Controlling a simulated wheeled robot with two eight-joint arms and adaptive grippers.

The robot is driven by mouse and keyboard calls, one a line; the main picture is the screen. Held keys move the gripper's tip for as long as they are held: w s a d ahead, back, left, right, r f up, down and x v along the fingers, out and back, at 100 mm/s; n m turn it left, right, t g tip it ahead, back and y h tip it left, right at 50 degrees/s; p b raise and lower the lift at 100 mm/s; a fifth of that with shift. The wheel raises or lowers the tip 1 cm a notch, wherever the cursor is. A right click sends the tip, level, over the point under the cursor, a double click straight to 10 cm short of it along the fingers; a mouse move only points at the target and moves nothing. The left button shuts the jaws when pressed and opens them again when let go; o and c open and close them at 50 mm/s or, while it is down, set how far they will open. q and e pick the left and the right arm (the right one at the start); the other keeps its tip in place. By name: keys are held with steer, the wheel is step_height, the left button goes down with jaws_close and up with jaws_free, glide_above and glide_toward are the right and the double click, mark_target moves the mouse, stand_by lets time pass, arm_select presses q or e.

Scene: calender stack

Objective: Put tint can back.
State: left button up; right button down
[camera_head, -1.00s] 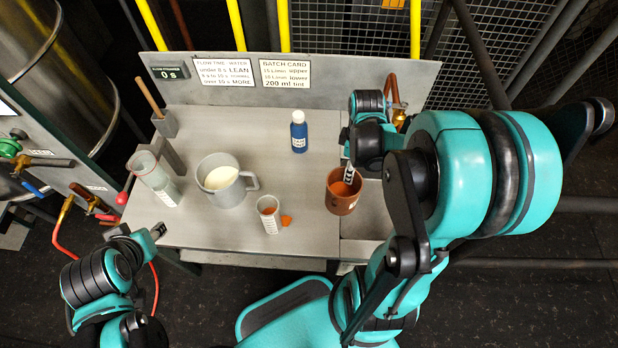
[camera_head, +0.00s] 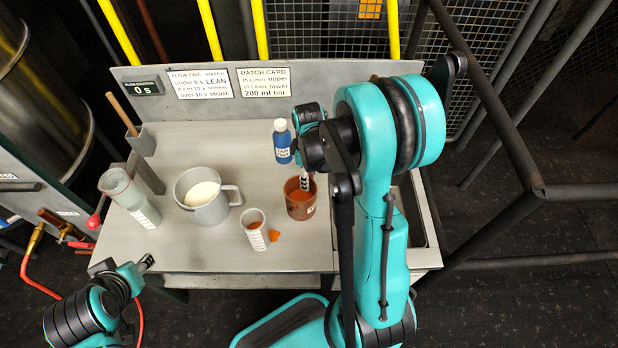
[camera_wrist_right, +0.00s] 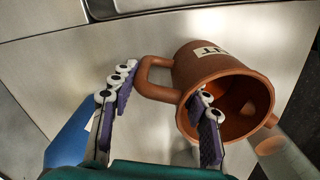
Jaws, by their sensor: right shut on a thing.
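The tint can is a brown-orange mug (camera_head: 300,207) with orange inside, right of centre on the grey bench in the head view. In the right wrist view the can (camera_wrist_right: 225,65) shows its handle, a pale label and its open mouth. My right gripper (camera_wrist_right: 163,85) is shut on the can at its handle side, with one finger at the mouth. In the head view my right gripper (camera_head: 304,178) is at the can's rim, partly hidden by my arm. Whether the can touches the bench is unclear. My left gripper (camera_head: 147,263) is at the bench's front left, apart from everything.
A blue bottle (camera_head: 282,143) stands just behind the can. A measuring cup (camera_head: 256,232) with an orange piece (camera_head: 274,236) is in front left. A grey jug (camera_head: 202,204) of pale liquid and a clear cylinder (camera_head: 128,196) stand further left. A sink-like recess lies right.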

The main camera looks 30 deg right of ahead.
steer(key=shift+r, duration=0.15)
steer(key=shift+f, duration=0.25)
steer(key=c, duration=0.8)
jaws_free()
steer(key=shift+o, duration=0.2)
steer(key=shift+r, duration=0.15)
